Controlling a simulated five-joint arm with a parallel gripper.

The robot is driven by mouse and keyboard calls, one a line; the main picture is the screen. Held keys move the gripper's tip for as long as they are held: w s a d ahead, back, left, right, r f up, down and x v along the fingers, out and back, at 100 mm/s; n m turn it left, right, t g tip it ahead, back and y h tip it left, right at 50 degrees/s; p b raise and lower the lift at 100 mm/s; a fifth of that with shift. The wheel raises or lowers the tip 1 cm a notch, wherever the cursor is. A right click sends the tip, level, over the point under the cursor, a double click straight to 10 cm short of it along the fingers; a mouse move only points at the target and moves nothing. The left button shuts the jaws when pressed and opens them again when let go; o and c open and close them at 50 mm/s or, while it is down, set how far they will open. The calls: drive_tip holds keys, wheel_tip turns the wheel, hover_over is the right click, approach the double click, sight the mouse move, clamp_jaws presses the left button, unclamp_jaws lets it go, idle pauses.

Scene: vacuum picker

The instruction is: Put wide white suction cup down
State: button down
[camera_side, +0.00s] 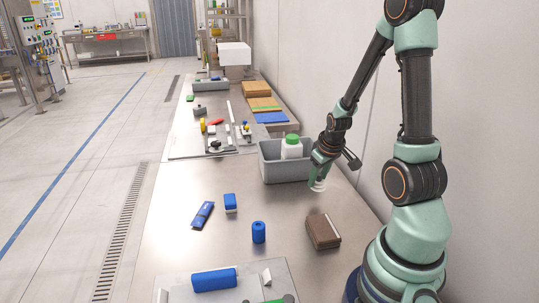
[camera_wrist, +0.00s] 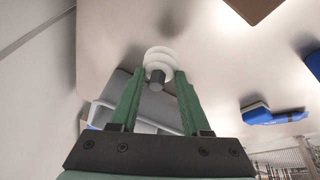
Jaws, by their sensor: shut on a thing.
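My gripper (camera_side: 320,172) reaches down over the steel table near the front right corner of the grey bin. In the wrist view its two green fingers (camera_wrist: 156,92) are shut on the wide white suction cup (camera_wrist: 158,62), a ribbed white bellows with a dark grey stem between the fingers. In the side view the cup (camera_side: 318,185) shows small and pale below the fingertips. It looks a little above the table, but I cannot tell whether it touches.
The grey bin (camera_side: 285,173) holds a white bottle with a green cap (camera_side: 292,146). A brown box (camera_side: 323,232), a blue cylinder (camera_side: 259,232), a blue block (camera_side: 230,203) and a blue tool-like item (camera_side: 202,215) lie on the table (camera_side: 180,250). Bare table surrounds the cup's front and left.

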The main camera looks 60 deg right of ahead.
sight(317, 189)
drive_tip(key=shift+f, duration=2.25)
drive_tip(key=shift+f, duration=0.1)
drive_tip(key=shift+c, duration=1.8)
unclamp_jaws()
drive_tip(key=v, duration=1.2)
drive_tip(key=w+a+r+n+y, duration=0.1)
drive_tip(key=a+r, duration=0.3)
drive_tip(key=a, duration=0.3)
drive_tip(key=w+a+r+n+t+y, duration=0.1)
drive_tip(key=w+a+r, duration=0.1)
drive_tip(key=a+r, duration=0.2)
drive_tip(key=w+a+r+n+t, duration=0.1)
drive_tip(key=a+r, duration=0.3)
drive_tip(key=a, duration=0.6)
drive_tip(key=shift+w+a+r+n+y, duration=0.25)
drive_tip(key=shift+w+a+n+y, duration=0.05)
drive_tip(key=shift+a+n+y, duration=0.1)
